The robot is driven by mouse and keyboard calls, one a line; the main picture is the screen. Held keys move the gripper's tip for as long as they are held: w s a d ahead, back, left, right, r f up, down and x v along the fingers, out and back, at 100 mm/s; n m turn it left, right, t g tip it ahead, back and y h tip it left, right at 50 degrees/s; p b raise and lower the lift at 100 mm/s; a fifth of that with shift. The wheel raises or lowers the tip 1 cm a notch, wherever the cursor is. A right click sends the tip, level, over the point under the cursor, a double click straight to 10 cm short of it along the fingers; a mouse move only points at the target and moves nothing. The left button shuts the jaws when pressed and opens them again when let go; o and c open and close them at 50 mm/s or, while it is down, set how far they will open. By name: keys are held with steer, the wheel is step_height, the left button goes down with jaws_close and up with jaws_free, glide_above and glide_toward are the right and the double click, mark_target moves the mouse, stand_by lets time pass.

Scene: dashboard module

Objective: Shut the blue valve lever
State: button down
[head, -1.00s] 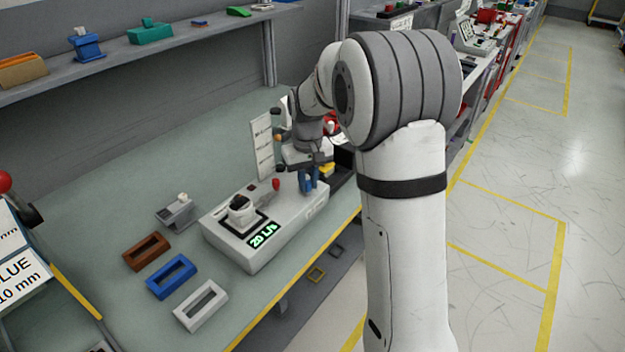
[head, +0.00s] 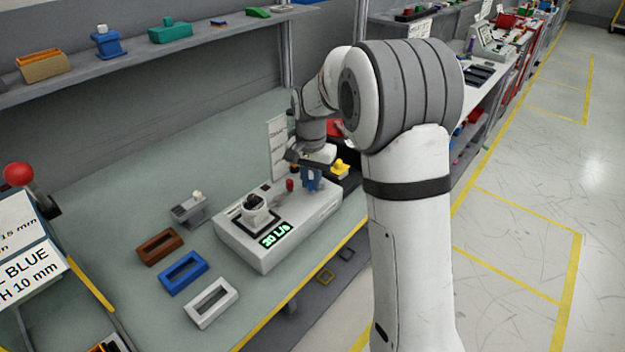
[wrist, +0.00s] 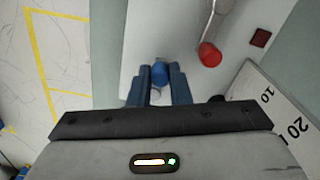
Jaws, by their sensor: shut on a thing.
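The dashboard module (head: 250,250) is a pale box on the bench with a green display reading 20 L/s. My gripper (head: 312,180) is over its right end, fingers pointing down. In the wrist view, my gripper (wrist: 159,80) is shut on the blue valve lever (wrist: 160,72), whose rounded blue end shows between the two blue fingers. The lever's lower part is mostly hidden by the fingers. A red-tipped lever (wrist: 209,54) stands just beside, on the same module, and shows in the head view as a red knob (head: 290,185).
A white joystick-like part (head: 256,208) sits on the module's left half. Brown (head: 160,247), blue (head: 183,272) and white (head: 211,302) frames lie left of the module. A printed card (head: 278,150) stands behind. A yellow-topped part (head: 340,169) is close right of my gripper.

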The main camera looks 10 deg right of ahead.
mark_target(310, 181)
stand_by(0.5)
steer(key=c, duration=1.3)
jaws_free()
steer(key=shift+c, duration=0.2)
steer(key=shift+r, duration=0.1)
step_height(310, 181, up, 8)
steer(key=shift+f, duration=0.25)
steer(key=shift+r, duration=0.1)
